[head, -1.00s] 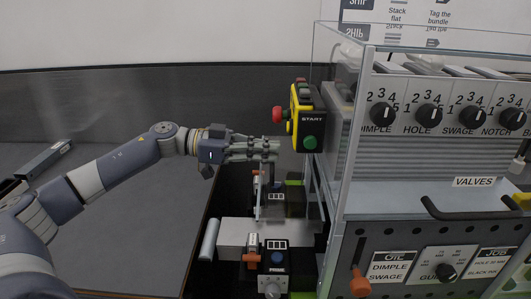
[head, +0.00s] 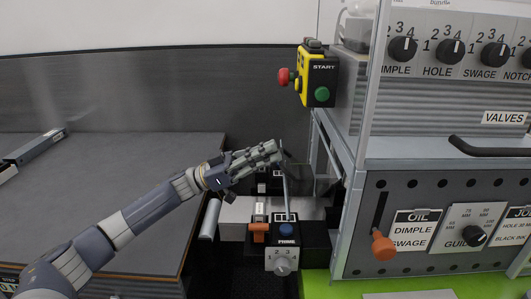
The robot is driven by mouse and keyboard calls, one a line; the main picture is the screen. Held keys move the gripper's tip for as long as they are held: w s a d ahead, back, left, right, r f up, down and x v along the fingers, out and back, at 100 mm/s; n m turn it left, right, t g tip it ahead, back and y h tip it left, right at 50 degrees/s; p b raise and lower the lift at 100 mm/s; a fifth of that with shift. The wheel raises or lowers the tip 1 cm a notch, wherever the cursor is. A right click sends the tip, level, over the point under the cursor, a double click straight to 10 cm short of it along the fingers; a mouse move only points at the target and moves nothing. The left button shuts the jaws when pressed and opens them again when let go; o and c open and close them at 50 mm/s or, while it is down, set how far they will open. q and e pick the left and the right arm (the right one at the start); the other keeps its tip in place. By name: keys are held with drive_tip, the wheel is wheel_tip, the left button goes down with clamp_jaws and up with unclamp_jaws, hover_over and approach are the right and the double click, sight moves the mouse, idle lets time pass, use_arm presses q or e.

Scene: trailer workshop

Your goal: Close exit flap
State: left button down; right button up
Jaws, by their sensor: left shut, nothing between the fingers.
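My left gripper (head: 274,153) reaches in from the left, beside the left side of the machine (head: 352,205). Its fingers are together and hold nothing. A thin grey upright piece (head: 284,184), seen nearly edge-on, stands at its fingertips; it may be the exit flap. I cannot tell whether the fingers touch it. A dark opening in the machine's side lies just right of it. My right gripper is not in view.
A yellow start box (head: 317,78) with red and green buttons hangs above the gripper. A PRIME unit (head: 286,246) with an orange lever (head: 259,230) sits below. A grey roller (head: 210,219) is left of it. The grey table (head: 110,180) is mostly clear.

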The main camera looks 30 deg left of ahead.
use_arm(q)
drive_tip(key=shift+w+d+f, duration=0.15)
drive_tip(key=shift+d+f, duration=0.15)
drive_tip(key=shift+f, duration=0.5)
drive_tip(key=shift+w+d+f, duration=0.15)
drive_tip(key=shift+d+f, duration=0.1)
drive_tip(key=shift+f, duration=0.5)
